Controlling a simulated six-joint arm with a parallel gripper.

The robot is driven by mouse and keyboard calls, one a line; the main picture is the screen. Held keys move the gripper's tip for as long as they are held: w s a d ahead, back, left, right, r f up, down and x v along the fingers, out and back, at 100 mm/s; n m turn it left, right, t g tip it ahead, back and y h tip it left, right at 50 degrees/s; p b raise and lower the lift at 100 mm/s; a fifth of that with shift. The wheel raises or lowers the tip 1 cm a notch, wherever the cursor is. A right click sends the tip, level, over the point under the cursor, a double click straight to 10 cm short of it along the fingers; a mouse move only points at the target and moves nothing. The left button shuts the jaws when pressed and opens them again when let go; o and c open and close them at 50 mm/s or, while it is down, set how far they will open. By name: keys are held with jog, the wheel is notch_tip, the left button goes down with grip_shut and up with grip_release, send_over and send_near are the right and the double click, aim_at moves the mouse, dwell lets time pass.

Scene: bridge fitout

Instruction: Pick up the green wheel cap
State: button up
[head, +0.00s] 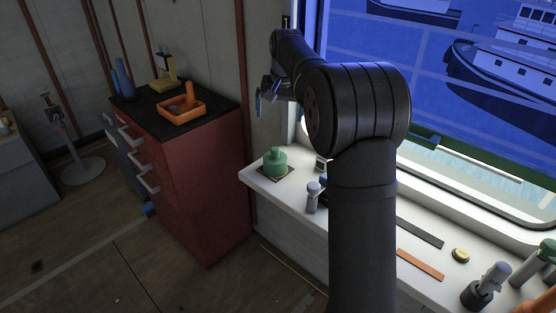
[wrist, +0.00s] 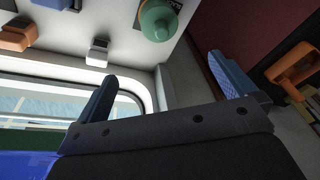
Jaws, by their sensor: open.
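The green wheel cap (head: 275,163), a round green piece with a narrower knob on top, stands upright on a dark square pad at the left end of the white sill (head: 300,185). In the wrist view the green wheel cap (wrist: 158,21) is at the top edge, partly cut off. My gripper (head: 268,95) is up above the sill's left end, apart from the cap. In the wrist view its two blue fingers stand wide apart with nothing between them (wrist: 166,84).
A red cabinet (head: 200,190) with an orange tray (head: 182,111) on top stands left of the sill. A small grey-white piece (head: 313,197) stands right of the cap. Flat strips and other fittings lie further right. The window (head: 450,100) rises behind the sill.

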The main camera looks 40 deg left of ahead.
aim_at(275, 160)
jog(key=a+f+n, duration=0.1)
jog(key=f+n, duration=0.2)
jog(key=f, duration=0.4)
jog(key=w+a+f+n+h, duration=0.1)
jog(key=f+n, duration=0.3)
jog(key=f, duration=0.3)
jog(key=w+a+f+n+g+h, duration=0.1)
jog(key=a+f+n, duration=0.1)
jog(key=f, duration=0.5)
jog(key=shift+f+n, duration=0.3)
jog(key=shift+n, duration=0.4)
jog(key=c, duration=0.9)
